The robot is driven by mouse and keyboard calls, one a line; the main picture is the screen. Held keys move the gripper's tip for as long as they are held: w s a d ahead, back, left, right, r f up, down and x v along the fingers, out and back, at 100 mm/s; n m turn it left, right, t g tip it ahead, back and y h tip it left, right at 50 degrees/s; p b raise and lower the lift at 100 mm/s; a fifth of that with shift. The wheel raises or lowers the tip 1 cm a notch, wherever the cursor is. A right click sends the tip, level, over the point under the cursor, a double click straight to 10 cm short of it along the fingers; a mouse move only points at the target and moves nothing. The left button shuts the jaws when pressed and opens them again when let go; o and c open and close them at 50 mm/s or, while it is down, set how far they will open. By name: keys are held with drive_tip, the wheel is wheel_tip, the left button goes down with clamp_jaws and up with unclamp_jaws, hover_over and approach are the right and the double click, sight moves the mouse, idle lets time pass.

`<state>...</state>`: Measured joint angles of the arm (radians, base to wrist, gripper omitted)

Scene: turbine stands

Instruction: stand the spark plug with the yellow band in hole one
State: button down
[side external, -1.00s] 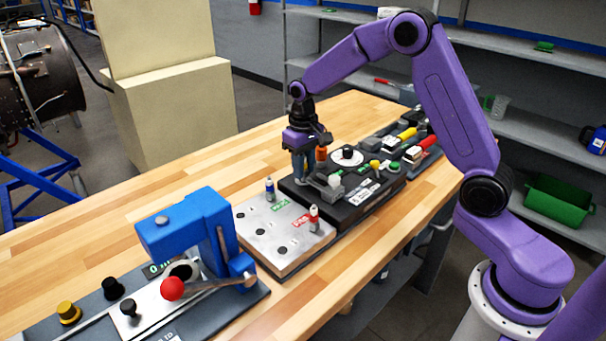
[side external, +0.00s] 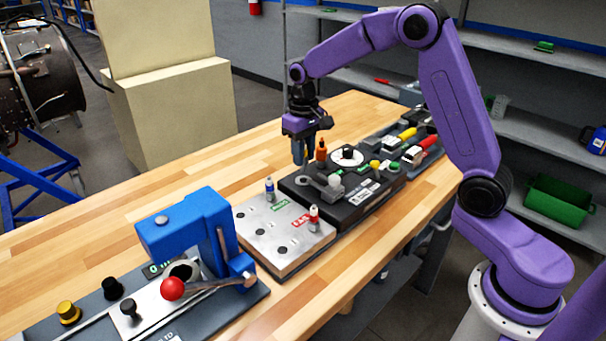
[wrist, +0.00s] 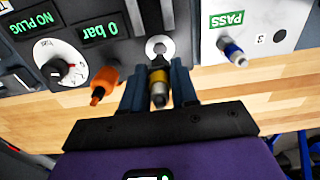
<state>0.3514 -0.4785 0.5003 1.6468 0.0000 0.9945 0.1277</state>
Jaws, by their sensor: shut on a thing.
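My gripper (wrist: 157,80) is shut on the spark plug with the yellow band (wrist: 159,87), which sits between the two fingers in the wrist view. A round metal socket (wrist: 160,46) of the box shows just beyond the plug. The silver plate (side external: 252,225) with several dark holes lies left of the box. A blue-banded plug (side external: 269,188) and a red-banded plug (side external: 313,217) stand on it. I cannot read which hole is one.
An orange part (side external: 321,150) stands on the box close to my gripper. A grey clamp-like part (side external: 334,187) and a dial (side external: 347,156) are also there. A blue press (side external: 190,235) with a red knob stands left of the plate. The wooden bench behind the plate is clear.

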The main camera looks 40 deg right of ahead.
drive_tip(key=shift+r, duration=0.1)
drive_tip(key=s+a+r+n, duration=0.15)
drive_tip(key=s+a, duration=0.35)
drive_tip(key=a, duration=0.5)
drive_tip(key=n, duration=0.3)
hover_over(282, 240)
drive_tip(key=s+a, duration=0.2)
drive_tip(key=shift+s+d+f, duration=0.1)
drive_tip(key=shift+f, duration=2.1)
drive_tip(key=shift+f, duration=1.25)
drive_tip(key=shift+s+f, duration=0.1)
drive_tip(key=shift+f, duration=0.65)
drive_tip(key=c, duration=0.6)
unclamp_jaws()
drive_tip(key=shift+c, duration=0.2)
drive_tip(key=shift+r, duration=0.1)
